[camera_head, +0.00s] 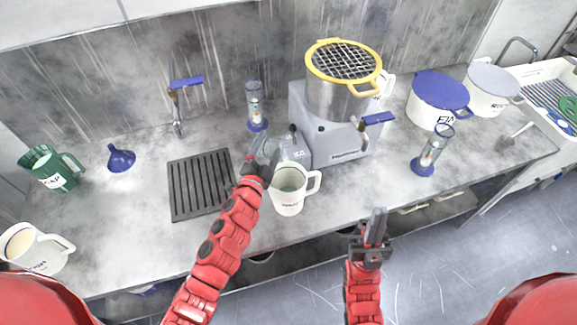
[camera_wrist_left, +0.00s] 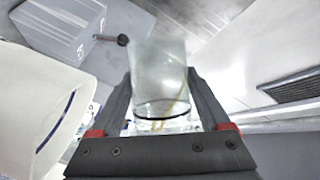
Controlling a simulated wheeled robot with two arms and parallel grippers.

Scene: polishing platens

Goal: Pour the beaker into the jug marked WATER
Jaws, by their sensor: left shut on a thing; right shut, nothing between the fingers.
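My left gripper (camera_head: 262,166) is shut on a clear glass beaker (camera_head: 268,149). The beaker is small and partly hidden in the head view. The left wrist view shows the beaker (camera_wrist_left: 160,80) between both fingers, but not clearly how much it holds. A white jug (camera_head: 287,200) with a handle on its right and a dark label stands just right of and below the gripper. I cannot read the label surely. A pale jug (camera_wrist_left: 30,85) fills the left of the wrist view, apart from the beaker. My right gripper (camera_head: 374,228) is shut and empty, in front of the counter edge.
A grey machine with a steel pot (camera_head: 333,97) and yellow mesh lid stands behind the jug. A black drain grate (camera_head: 200,184) lies left. Another white jug (camera_head: 40,252), a green jug (camera_head: 52,170), a blue funnel (camera_head: 121,158) and two glass cylinders stand around. Counter right of the jug is clear.

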